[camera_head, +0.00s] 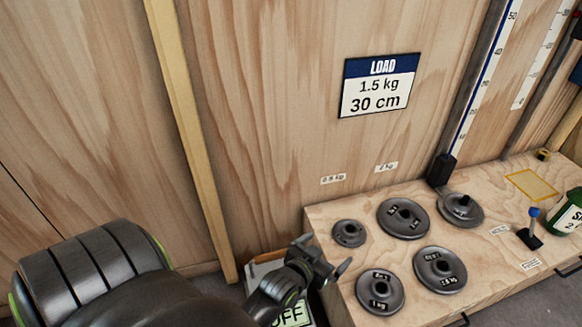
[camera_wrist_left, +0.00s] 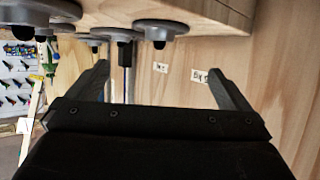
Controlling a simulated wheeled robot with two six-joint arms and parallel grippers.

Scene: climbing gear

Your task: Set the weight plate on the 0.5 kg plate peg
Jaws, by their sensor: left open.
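My left gripper (camera_head: 327,255) is open and empty at the left end of the wooden bench, beside a small grey disc (camera_head: 349,233) with a raised centre. This disc sits below the wall label 0.5 kg (camera_head: 333,180); I cannot tell whether it is a bare peg base or a plate. A larger dark weight plate (camera_head: 404,230) lies below the 2 kg label (camera_head: 386,167). Two more weight plates (camera_head: 380,305) (camera_head: 439,284) lie nearer the front; their markings are too small to read surely. In the left wrist view, nothing is between the open fingers (camera_wrist_left: 160,85).
Another grey disc with a dark centre knob (camera_head: 475,215) sits farther right on the bench (camera_head: 335,213). A blue-topped stand (camera_head: 531,232) and a green bottle (camera_head: 570,215) are at the right. The wall sign (camera_head: 378,85) reads LOAD 1.5 kg, 30 cm.

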